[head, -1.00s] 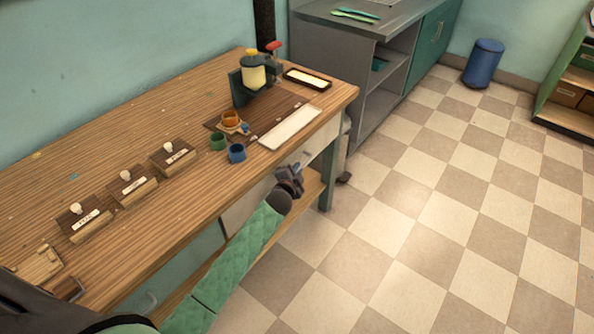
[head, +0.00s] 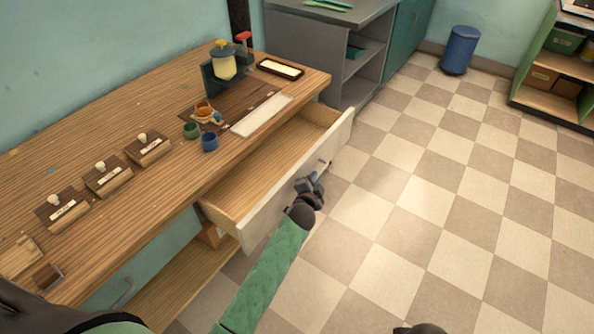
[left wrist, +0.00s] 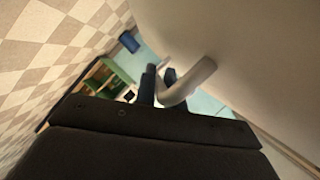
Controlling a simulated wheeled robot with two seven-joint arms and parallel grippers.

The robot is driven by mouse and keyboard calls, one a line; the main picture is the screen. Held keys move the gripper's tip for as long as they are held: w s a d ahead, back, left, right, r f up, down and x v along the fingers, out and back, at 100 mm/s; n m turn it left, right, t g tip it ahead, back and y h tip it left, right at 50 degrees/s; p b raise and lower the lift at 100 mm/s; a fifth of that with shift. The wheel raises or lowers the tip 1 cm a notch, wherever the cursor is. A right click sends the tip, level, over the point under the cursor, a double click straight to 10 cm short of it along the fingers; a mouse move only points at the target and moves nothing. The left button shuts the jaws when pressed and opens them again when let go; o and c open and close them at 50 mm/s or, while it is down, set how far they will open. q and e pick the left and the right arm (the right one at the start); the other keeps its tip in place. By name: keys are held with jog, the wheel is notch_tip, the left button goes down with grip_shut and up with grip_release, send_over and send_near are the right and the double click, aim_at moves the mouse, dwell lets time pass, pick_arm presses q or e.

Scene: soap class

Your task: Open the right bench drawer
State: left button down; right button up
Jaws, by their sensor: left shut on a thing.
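The right bench drawer (head: 270,215) stands well out from the wooden bench, its pale front facing the floor area and its wooden inside showing empty. My left gripper (head: 312,180) is at the middle of the drawer front. In the left wrist view its fingers (left wrist: 159,84) are shut on the pale curved drawer handle (left wrist: 192,82), beside the drawer front (left wrist: 250,50). My right gripper is not in view; a dark rounded part of me shows at the bottom edge of the head view.
The bench top (head: 100,135) holds several stamps, a green cup (head: 191,130), a blue cup (head: 210,142), a pale tray (head: 262,115) and a dark press with a yellow container (head: 223,67). Checkered floor (head: 420,210) to the right is clear. A blue bin (head: 459,50) stands far back.

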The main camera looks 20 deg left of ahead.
pick_arm(q)
jog(key=s+d, duration=0.3)
jog(key=d, duration=0.5)
jog(key=shift+b, duration=0.3)
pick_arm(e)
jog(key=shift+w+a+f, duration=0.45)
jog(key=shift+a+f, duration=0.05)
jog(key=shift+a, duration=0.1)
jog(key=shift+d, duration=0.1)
pick_arm(q)
jog(key=c, duration=1.5)
grip_release()
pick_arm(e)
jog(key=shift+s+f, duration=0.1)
